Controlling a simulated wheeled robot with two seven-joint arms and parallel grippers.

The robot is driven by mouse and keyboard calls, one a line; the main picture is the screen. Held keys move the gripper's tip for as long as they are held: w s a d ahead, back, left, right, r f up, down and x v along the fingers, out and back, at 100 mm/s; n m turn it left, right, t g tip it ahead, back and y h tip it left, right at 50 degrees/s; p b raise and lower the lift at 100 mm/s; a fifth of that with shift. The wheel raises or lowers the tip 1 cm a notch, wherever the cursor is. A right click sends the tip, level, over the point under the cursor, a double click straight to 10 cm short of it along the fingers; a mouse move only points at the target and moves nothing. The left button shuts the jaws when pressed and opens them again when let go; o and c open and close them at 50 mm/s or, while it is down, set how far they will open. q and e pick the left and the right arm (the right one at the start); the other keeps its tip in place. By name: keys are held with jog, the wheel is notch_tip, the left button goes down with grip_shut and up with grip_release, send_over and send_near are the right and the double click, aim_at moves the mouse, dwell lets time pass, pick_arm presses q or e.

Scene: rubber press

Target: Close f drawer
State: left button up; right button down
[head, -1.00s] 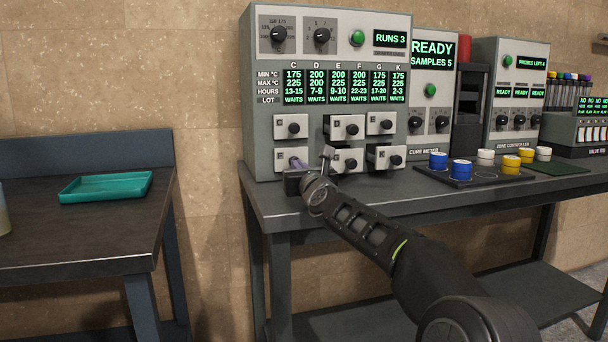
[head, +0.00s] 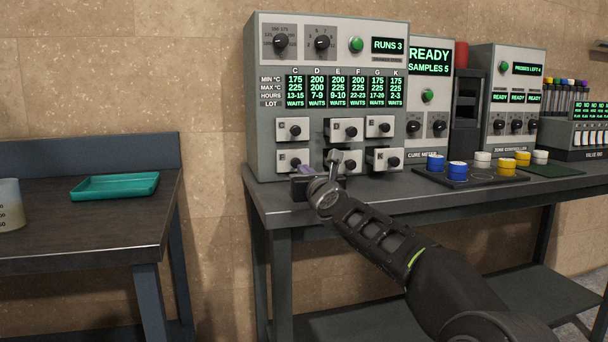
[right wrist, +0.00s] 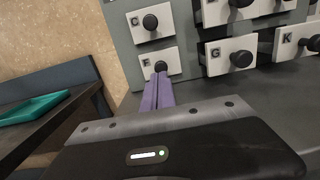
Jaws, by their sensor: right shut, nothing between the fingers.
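The F drawer (head: 288,162) is the lower-left drawer of the grey press cabinet, with a light front and black knob. In the right wrist view its front (right wrist: 147,66) looks about flush with the cabinet. My right gripper (head: 304,169) is at the drawer's lower right in the head view. In the right wrist view its purple fingers (right wrist: 160,76) are together and empty, their tips just below the knob. I cannot tell whether they touch it. My left gripper is out of view.
The C drawer (head: 285,130) is above. The G drawer (right wrist: 216,55) and K drawer (head: 376,159) are to the right; K juts out somewhat. Sample cups stand on a dark tray (head: 485,181). A teal tray (head: 115,187) and beaker (head: 9,206) are on the left table.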

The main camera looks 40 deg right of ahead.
jog(key=v, duration=0.2)
jog(key=b+v, duration=0.1)
jog(key=v, duration=0.5)
jog(key=shift+s+f, duration=0.1)
jog(key=shift+f, duration=0.2)
